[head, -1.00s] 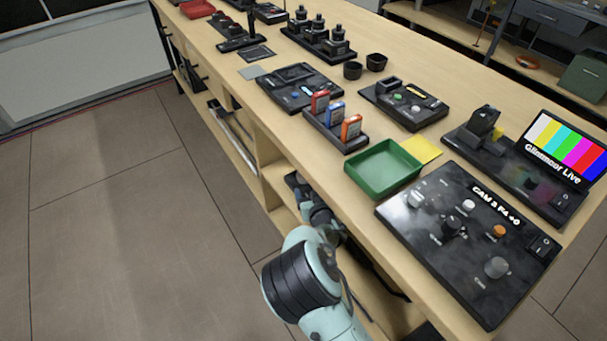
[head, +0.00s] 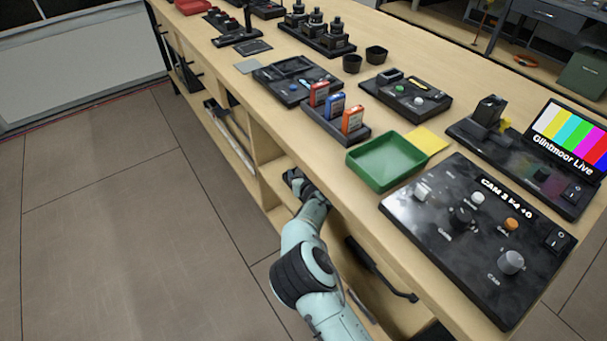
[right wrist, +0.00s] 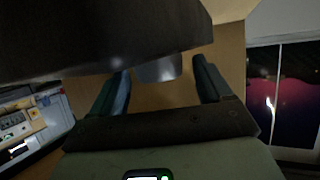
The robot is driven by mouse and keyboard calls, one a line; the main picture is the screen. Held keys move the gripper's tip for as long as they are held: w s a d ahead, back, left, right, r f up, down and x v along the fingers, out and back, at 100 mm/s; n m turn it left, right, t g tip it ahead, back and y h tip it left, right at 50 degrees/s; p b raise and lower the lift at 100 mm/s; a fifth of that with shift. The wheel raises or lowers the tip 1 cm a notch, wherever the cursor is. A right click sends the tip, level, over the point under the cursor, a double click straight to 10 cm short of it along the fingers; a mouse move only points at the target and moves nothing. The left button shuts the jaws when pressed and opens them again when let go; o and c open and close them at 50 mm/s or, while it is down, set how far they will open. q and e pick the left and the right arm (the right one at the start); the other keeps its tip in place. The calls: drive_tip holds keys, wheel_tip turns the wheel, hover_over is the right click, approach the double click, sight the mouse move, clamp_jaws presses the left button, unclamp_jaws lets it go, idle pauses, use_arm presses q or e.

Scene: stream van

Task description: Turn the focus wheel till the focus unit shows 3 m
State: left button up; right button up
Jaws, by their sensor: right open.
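In the right wrist view my right gripper (right wrist: 165,92) is open, with its two dark fingers spread apart. A grey rounded knob-like part (right wrist: 158,70) shows between the fingers, under the edge of a large dark body (right wrist: 100,35). I cannot tell whether the fingers touch it or whether it is the focus wheel. No reading of 3 m shows, and I cannot pick out the focus unit for sure. In the head view one of my arms reaches along the bench front. My left gripper is not identifiable in any view.
The bench bears a dark control panel (head: 430,235) labelled CAM 3 with several knobs, a green tray (head: 385,165), a yellow pad (head: 428,140), a card rack (head: 335,128) and a colour-bar screen (head: 568,138). Clear floor (head: 100,230) lies left of the bench.

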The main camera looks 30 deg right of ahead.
drive_tip(key=c, duration=1)
drive_tip(key=shift+a+m+h, duration=0.1)
drive_tip(key=shift+m+h, duration=0.4)
drive_tip(key=shift+h, duration=0.1)
drive_tip(key=shift+w+a+m+g+h, duration=0.1)
drive_tip(key=shift+m+g+h, duration=1.4)
drive_tip(key=shift+m+h, duration=0.75)
drive_tip(key=o, duration=1)
drive_tip(key=shift+a, duration=0.1)
